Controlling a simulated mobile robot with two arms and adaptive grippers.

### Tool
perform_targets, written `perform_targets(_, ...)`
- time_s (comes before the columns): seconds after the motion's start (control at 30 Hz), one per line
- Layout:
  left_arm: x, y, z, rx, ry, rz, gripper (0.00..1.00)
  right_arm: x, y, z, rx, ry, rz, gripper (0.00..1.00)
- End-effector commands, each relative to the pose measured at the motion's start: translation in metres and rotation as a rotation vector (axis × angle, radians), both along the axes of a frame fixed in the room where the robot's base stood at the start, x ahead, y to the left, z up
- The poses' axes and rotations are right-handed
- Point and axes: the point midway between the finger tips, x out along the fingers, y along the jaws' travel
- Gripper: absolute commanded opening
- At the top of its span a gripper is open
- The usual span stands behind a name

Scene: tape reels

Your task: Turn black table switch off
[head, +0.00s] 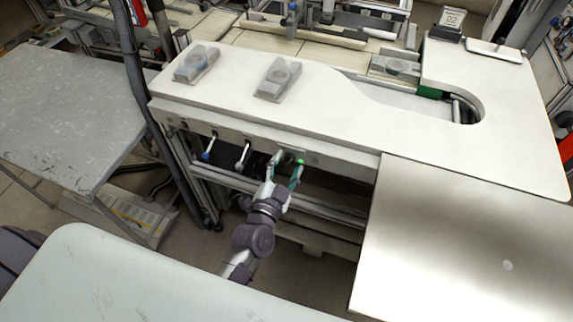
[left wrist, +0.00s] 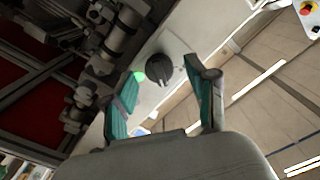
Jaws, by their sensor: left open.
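The black table switch (left wrist: 160,66) is a round dark knob on a pale panel in the left wrist view. My left gripper (head: 287,163) is open at that front edge. In the left wrist view its teal fingers (left wrist: 164,82) stand on either side of the knob; I cannot tell whether they touch it. In the head view I cannot make out the knob. My right gripper is not in view.
The white table (head: 330,105) carries two grey devices (head: 197,64) (head: 278,79). Levers with blue (head: 206,154) and white ends stick out of its front, left of my gripper. A metal plate (head: 470,240) is at the right, a grey table (head: 70,115) at the left.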

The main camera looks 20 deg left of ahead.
Motion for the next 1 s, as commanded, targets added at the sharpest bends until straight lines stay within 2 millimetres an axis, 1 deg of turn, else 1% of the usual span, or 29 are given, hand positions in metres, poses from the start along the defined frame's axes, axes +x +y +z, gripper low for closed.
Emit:
perform_targets(0.07, -0.0002, -0.0001, -0.0001, 0.0, 0.0, 0.0, 0.57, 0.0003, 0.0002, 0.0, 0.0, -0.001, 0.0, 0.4)
perform_targets(0.17, -0.0003, -0.0001, 0.0, 0.0, 0.0, 0.0, 0.42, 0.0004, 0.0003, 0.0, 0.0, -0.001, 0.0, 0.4)
perform_targets(0.4, -0.0004, -0.0001, 0.0002, 0.0, 0.0, 0.0, 0.02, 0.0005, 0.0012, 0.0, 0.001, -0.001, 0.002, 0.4)
perform_targets(0.43, -0.0004, 0.0, 0.0001, -0.001, 0.0, 0.0, 0.0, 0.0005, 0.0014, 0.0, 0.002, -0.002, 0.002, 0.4)
perform_targets(0.73, -0.0004, -0.0002, 0.0007, -0.039, 0.002, -0.001, 0.0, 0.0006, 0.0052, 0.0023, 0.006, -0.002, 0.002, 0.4)
perform_targets(0.87, -0.0004, -0.0004, 0.0012, -0.1, 0.005, -0.002, 0.0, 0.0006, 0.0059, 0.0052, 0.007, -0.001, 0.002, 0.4)
perform_targets(1.0, -0.0003, -0.0004, 0.0019, -0.201, 0.007, -0.002, 0.0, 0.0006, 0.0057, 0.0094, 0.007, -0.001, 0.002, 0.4)
